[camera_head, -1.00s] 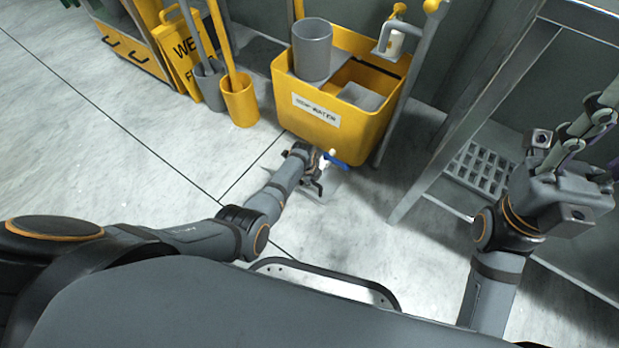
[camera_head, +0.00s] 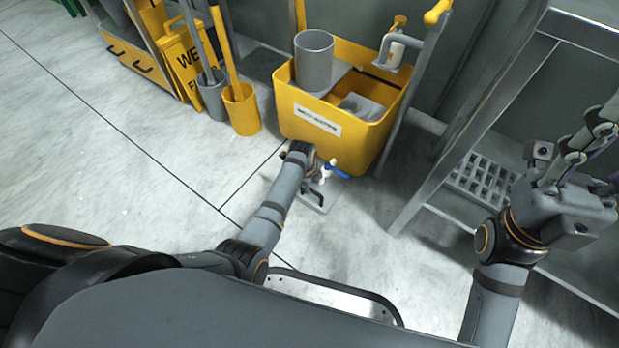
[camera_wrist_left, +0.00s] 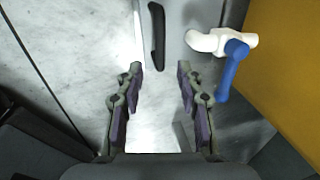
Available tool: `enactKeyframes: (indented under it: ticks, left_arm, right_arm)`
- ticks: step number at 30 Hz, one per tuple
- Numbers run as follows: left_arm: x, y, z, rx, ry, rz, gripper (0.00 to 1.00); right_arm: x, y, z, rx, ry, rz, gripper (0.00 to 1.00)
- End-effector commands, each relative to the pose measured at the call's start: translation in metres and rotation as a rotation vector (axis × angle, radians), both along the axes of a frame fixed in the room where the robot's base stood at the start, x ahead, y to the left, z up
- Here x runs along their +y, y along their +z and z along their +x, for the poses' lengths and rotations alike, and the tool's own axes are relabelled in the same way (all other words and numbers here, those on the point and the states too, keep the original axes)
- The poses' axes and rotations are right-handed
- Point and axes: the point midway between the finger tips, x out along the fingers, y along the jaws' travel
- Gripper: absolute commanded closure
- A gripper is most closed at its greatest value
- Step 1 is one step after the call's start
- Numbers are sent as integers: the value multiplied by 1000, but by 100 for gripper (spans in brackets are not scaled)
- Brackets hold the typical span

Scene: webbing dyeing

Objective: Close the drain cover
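A grey metal plate, apparently the drain cover (camera_head: 326,197), shows on the floor below the yellow mop-water bin. Its black handle (camera_head: 317,191) also shows in the left wrist view (camera_wrist_left: 156,38). My left gripper (camera_wrist_left: 160,72) is open, its two fingers apart, with the handle's near end just ahead of and between the fingertips. It does not grip the handle. In the head view the left wrist (camera_head: 300,153) hides part of that area. The drain opening cannot be made out. My right gripper (camera_head: 585,135) is raised at the right, away from the plate; its finger gap is unclear.
The yellow bin (camera_head: 345,150) stands just behind the plate. Its white spout (camera_wrist_left: 208,41) and blue valve handle (camera_wrist_left: 233,66) stick out close to my left gripper's right finger. A grey metal rack (camera_head: 425,190) stands at the right. Open floor (camera_head: 110,150) lies left.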

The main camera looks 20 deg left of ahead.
Motion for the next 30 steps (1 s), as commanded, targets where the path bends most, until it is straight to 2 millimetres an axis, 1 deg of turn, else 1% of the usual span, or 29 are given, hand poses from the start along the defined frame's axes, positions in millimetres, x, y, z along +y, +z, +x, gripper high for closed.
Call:
enactKeyframes:
  ticks: [1,4,7,10,30]
  left_arm:
    - [0,11,-1,-4,1,-2,63]
    - [2,30,-5,-2,1,0,63]
    - [3,44,-8,-1,-1,0,63]
    - [3,51,-10,0,-1,0,63]
    - [3,53,-10,2,-1,1,63]
  right_arm:
    - [0,0,0,0,0,0,60]
    - [0,0,0,0,0,0,60]
    - [0,0,0,0,0,-1,60]
    - [0,0,0,1,0,-1,60]
    - [0,0,0,0,0,-1,60]
